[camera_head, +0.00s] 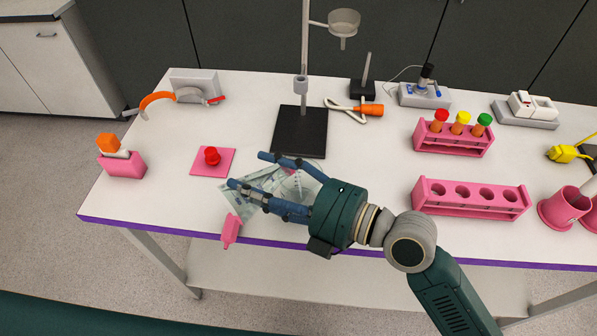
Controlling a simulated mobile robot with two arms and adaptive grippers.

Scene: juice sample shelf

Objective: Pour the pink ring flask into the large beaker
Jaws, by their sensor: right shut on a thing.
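My right gripper (248,170) reaches in from the lower right over the front of the table. Its two blue fingers point left. A clear glass vessel (299,184) shows between the fingers, close to the palm, and the gripper is shut on it. The hand and fingers hide part of this vessel. No second clear vessel can be told apart. My left gripper is not in view.
A black stand base (299,132) is behind the hand. Pink racks (470,200) (452,141) stand right. A red-topped item (212,156) sits on a pink pad left.

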